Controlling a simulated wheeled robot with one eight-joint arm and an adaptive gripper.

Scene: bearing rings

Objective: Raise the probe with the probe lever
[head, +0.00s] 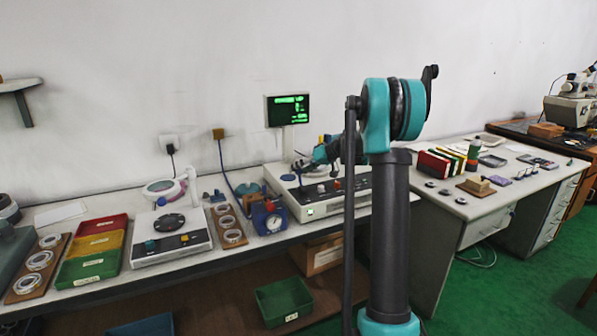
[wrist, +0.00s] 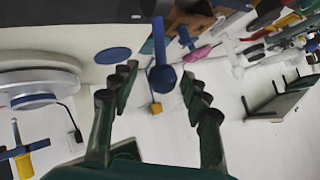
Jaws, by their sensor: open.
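The instrument (head: 318,206), a pale box with buttons, stands on the long bench under a green-lit screen. My gripper (head: 305,163) is above its back left part, small and partly merged with my arm in the head view. In the wrist view my gripper (wrist: 159,72) is open, with one dark finger on each side. A dark blue lever with a round knob (wrist: 162,77) shows between the fingers, with no visible contact. It looks like the probe lever; its depth relative to the fingertips is unclear. The probe itself cannot be made out.
Farther left are a white scale-like device (head: 171,236) and red, yellow and green trays (head: 91,265). In the wrist view a blue disc (wrist: 113,55) lies left of the lever.

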